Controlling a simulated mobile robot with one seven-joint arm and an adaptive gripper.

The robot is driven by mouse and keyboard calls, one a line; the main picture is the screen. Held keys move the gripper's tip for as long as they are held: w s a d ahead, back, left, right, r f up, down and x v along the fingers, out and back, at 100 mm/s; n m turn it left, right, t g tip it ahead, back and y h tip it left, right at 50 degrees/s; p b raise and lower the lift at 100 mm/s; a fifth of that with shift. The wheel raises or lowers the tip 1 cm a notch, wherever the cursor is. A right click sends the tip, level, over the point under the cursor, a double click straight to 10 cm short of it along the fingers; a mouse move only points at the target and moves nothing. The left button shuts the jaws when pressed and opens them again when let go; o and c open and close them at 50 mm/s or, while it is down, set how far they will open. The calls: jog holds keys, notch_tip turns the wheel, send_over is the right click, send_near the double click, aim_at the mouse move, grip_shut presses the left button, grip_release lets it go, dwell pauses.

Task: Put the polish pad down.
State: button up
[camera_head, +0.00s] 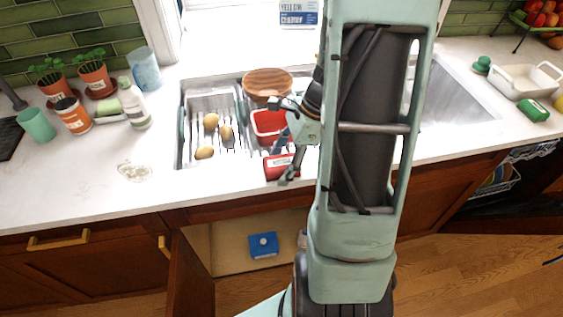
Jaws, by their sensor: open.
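A small red block with a pale label (281,167) lies at the front edge of the sink; it may be the polish pad, but its label is too small to read surely. My gripper (285,142) is open above the sink, its lower finger beside and partly in front of the red block. I cannot tell whether that finger touches it. My arm hides the middle of the sink.
Several potatoes (226,132) lie on the left rack (193,152), near a wooden bowl (268,82) and a red container (262,120). The left front counter (85,195) is clear. A blue box (263,245) sits below.

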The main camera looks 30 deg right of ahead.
jog(key=shift+r, duration=0.1)
jog(key=v, duration=1.2)
jog(key=shift+p, duration=0.45)
